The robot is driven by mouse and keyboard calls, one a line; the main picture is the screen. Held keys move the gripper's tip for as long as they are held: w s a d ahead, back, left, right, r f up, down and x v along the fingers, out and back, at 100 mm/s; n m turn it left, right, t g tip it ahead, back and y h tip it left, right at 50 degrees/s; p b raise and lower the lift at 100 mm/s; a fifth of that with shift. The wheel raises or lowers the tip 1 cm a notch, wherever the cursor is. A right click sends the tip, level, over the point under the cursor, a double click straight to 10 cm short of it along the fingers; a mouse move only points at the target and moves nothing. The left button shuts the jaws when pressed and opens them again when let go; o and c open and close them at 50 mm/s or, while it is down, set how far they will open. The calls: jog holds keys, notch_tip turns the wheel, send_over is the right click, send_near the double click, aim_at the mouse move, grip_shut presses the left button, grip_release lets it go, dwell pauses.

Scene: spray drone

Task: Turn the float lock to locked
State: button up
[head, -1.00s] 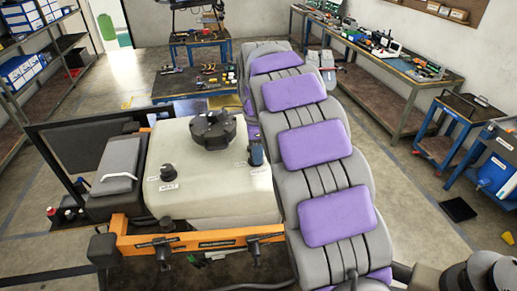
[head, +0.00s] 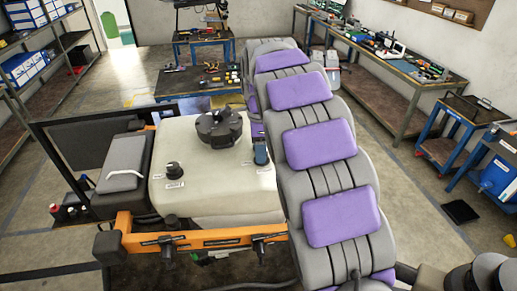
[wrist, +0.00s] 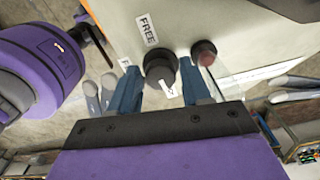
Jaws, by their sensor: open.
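A black round knob (wrist: 160,70) with a white mark stands on the cream tank in the wrist view. A FREE label (wrist: 148,30) lies above it, and the white mark sits on the knob's lower side, away from that label. My gripper (wrist: 159,68) is open, its two blue fingers on either side of the knob. I cannot tell whether they touch it. In the head view the cream tank (head: 205,190) carries a black cap, a black knob (head: 175,171) at left and a blue part (head: 261,152) by my arm, perhaps a finger of mine.
A dark red-topped button (wrist: 203,52) stands close to the right finger. The large black cap (head: 220,128) rises from the tank. An orange bar (head: 200,238) runs along its front.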

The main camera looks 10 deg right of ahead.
jog(key=shift+d+r, duration=0.15)
jog(key=shift+r, duration=0.3)
notch_tip(320, 180, up, 16)
jog(key=p, duration=0.6)
jog(key=shift+w+p, duration=0.2)
jog(key=shift+p, duration=0.15)
jog(key=shift+f, duration=0.1)
jog(key=s+f+n+g+b, duration=0.1)
jog(key=s+f+n+b, duration=0.8)
jog(key=s+f, duration=1.1)
jog(key=s+f+n+b, duration=1)
jog(key=s+f+b, duration=0.8)
jog(key=s+f, duration=0.2)
jog(key=shift+s+f+n+g, duration=0.3)
jog(key=shift+f+g, duration=0.1)
jog(key=shift+f, duration=0.55)
jog(key=shift+c, duration=0.4)
jog(key=shift+d, duration=0.1)
